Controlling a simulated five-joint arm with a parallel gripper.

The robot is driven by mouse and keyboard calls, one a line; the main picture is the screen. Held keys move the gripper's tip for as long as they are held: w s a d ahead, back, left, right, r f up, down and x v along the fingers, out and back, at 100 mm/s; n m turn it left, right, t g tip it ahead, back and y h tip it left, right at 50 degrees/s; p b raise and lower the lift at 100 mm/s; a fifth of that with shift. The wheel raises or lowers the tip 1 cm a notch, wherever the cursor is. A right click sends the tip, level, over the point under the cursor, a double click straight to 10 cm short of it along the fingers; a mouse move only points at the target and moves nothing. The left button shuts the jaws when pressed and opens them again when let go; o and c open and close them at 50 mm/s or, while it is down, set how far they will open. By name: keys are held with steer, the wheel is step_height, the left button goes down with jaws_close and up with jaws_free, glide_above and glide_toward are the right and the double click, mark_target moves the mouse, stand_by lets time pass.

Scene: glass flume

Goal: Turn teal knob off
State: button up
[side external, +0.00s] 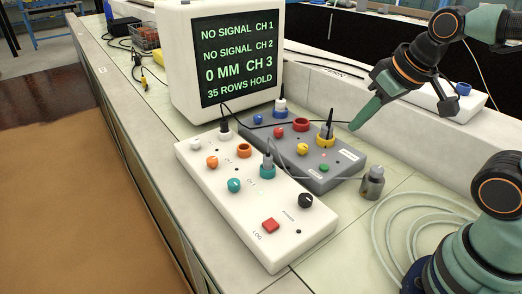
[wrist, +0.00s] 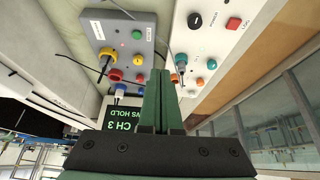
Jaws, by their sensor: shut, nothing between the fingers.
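The teal knob (side external: 234,185) sits on the white box (side external: 290,245), near its left edge, beside a teal-ringed socket (side external: 267,173) with a grey plug in it. The way its pointer faces is too small to tell. In the wrist view the teal knob (wrist: 211,64) lies up and right of the fingertips, on the white box. My gripper (side external: 353,127) is shut and empty, raised near the right end of the grey box (side external: 318,181), well apart from the teal knob. Its green fingers also show in the wrist view (wrist: 158,73), together.
Upright plugs and cables stand on both boxes. A monitor (side external: 240,55) behind reads "0 MM CH 3". A metal weight-like cylinder (side external: 372,183) and coiled tubing (side external: 415,220) lie right.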

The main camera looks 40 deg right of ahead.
steer(key=o, duration=1)
steer(key=shift+w+a+r, duration=0.15)
steer(key=shift+w, duration=0.1)
steer(key=shift+o, duration=0.2)
steer(key=w, duration=0.1)
steer(key=w+a+r+m, duration=0.1)
steer(key=w+a+m+g, duration=0.1)
steer(key=w, duration=0.1)
steer(key=shift+w+a+r, duration=0.1)
steer(key=shift+a+r, duration=0.15)
steer(key=shift+r, duration=0.1)
steer(key=m+g, duration=0.5)
steer(key=m, duration=0.2)
glide_above(234, 181)
step_height(234, 181, down, 8)
step_height(234, 181, down, 12)
steer(key=shift+f, duration=0.15)
jaws_close()
